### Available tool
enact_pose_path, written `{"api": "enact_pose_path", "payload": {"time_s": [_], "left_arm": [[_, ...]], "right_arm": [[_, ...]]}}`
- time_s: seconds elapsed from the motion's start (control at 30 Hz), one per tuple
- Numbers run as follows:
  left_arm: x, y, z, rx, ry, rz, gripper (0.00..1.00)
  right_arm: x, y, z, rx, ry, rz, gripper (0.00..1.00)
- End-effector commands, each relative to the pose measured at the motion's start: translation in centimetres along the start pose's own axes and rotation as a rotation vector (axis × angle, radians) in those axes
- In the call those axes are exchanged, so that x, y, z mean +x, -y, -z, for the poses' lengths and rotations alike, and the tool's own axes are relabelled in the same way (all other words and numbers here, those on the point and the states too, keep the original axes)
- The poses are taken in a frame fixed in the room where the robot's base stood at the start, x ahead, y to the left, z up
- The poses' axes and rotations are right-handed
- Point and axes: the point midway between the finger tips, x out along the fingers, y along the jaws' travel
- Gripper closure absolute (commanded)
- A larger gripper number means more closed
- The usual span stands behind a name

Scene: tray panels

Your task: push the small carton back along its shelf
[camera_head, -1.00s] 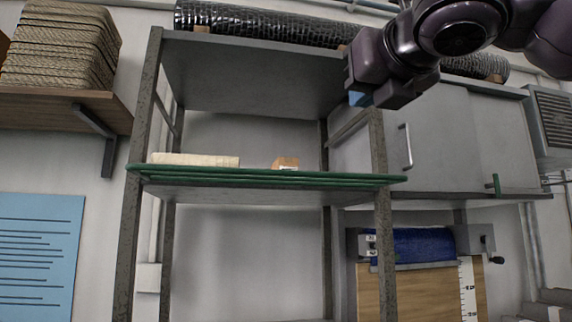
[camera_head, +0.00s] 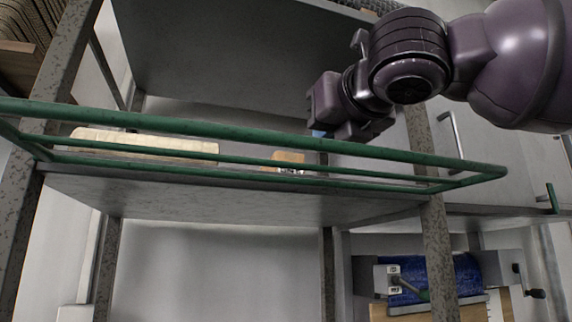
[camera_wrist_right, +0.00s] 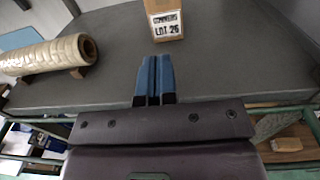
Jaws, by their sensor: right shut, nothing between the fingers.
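The small carton (camera_head: 290,158) is a brown box with a white printed label, standing on the grey shelf behind the green rails. In the right wrist view the carton (camera_wrist_right: 164,20) stands upright at the top, its label reading "LOT 26". My right gripper (camera_head: 319,133) is at the upper right of the carton in the head view, partly hidden by my own wrist. In the wrist view its blue fingers (camera_wrist_right: 156,62) are shut together and empty, pointing at the carton's front with a small gap. My left gripper is not in view.
A cream roll (camera_head: 145,143) lies on the same shelf, left of the carton. Green rails (camera_head: 250,134) run along the shelf's front edge. A grey upper panel (camera_head: 220,55) is above, and a mottled post (camera_head: 437,250) stands at the right. Bare shelf surface (camera_wrist_right: 235,65) lies around the carton.

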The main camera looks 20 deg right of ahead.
Motion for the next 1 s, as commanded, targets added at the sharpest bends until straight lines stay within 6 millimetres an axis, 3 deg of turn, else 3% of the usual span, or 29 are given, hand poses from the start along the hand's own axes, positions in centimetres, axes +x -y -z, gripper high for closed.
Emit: {"api": "enact_pose_path", "payload": {"time_s": [0.7, 1.0], "left_arm": [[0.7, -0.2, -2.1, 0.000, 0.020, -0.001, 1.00], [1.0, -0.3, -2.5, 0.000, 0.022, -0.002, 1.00]], "right_arm": [[11.5, 0.0, 0.2, -0.002, -0.001, 0.002, 1.00], [13.3, 0.0, 0.1, 0.001, 0.000, 0.000, 1.00]]}}
